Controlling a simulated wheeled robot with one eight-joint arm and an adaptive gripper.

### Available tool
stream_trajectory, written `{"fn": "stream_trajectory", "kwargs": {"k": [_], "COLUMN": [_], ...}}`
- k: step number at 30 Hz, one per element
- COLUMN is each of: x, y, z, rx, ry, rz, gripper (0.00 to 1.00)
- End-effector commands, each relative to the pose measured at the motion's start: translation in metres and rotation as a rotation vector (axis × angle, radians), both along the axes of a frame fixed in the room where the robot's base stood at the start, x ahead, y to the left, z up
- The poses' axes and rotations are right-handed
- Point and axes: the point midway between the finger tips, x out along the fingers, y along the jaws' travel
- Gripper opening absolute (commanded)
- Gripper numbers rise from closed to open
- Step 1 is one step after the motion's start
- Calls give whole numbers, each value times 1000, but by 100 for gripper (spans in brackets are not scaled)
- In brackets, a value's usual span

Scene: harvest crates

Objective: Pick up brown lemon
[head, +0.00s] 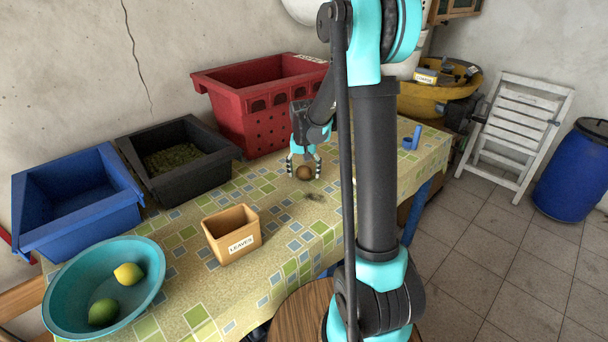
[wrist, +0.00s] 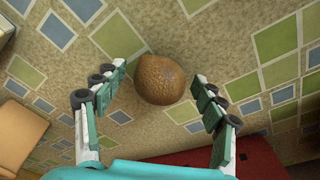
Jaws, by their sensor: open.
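The brown lemon (head: 304,173) lies on the patterned tablecloth near the middle of the table. In the wrist view the brown lemon (wrist: 160,80) looks rough and round, just ahead of and between the fingertips. My gripper (head: 304,165) points down over it, with one finger on each side. In the wrist view my gripper (wrist: 157,75) is open, and a gap shows between the lemon and each finger. Whether the fingertips reach down to the tablecloth cannot be told.
A tan LEAVES box (head: 231,234), a teal bowl (head: 68,277) with a yellow and a green fruit, a blue crate (head: 75,201), a black crate (head: 178,163) and a red crate (head: 250,107) stand on the table. A small blue object (head: 412,138) is at right.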

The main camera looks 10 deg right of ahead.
Motion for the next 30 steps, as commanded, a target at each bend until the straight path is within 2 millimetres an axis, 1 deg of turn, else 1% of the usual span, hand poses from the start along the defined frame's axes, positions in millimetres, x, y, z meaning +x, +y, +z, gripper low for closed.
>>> {"fn": "stream_trajectory", "kwargs": {"k": [6,18,20,30], "x": [0,0,0,0], "y": [0,0,0,0], "z": [-1,-1,-1,3], "rx": [0,0,0,0], "ry": [0,0,0,0], "rz": [0,0,0,0], "gripper": [70,21,14,14]}}
